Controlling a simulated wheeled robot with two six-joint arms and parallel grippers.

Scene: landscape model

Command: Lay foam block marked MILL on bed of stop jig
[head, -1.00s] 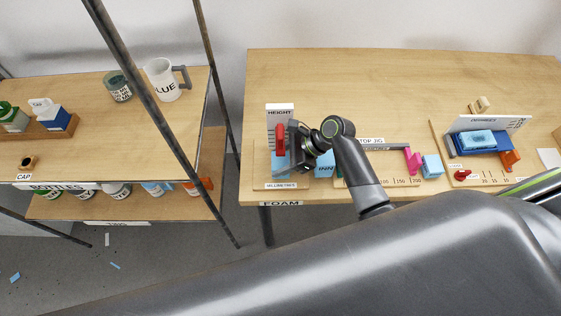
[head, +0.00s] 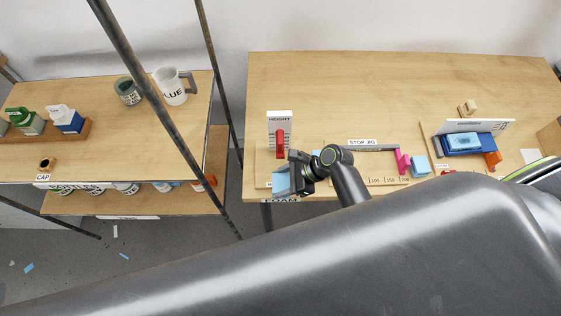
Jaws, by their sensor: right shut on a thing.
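My right gripper (head: 292,177) is shut on a light blue foam block (head: 281,184), in front of the height gauge near the table's front edge. Any marking on this block cannot be read. The stop jig (head: 374,148) lies right of the gripper, with a dark fence, a pink stop (head: 402,161) and a numbered scale. My right arm hides the left part of its bed. One light blue block (head: 420,167) sits just right of the pink stop. Part of another blue block (head: 316,155) shows behind the gripper. My left gripper is not in view.
The height gauge (head: 280,122) with its red slider (head: 281,143) stands just behind the gripper. At right are a board with a blue tray (head: 455,150) and an orange piece (head: 493,160). The table's back half is clear. A shelf with bottles and mugs (head: 172,90) stands left.

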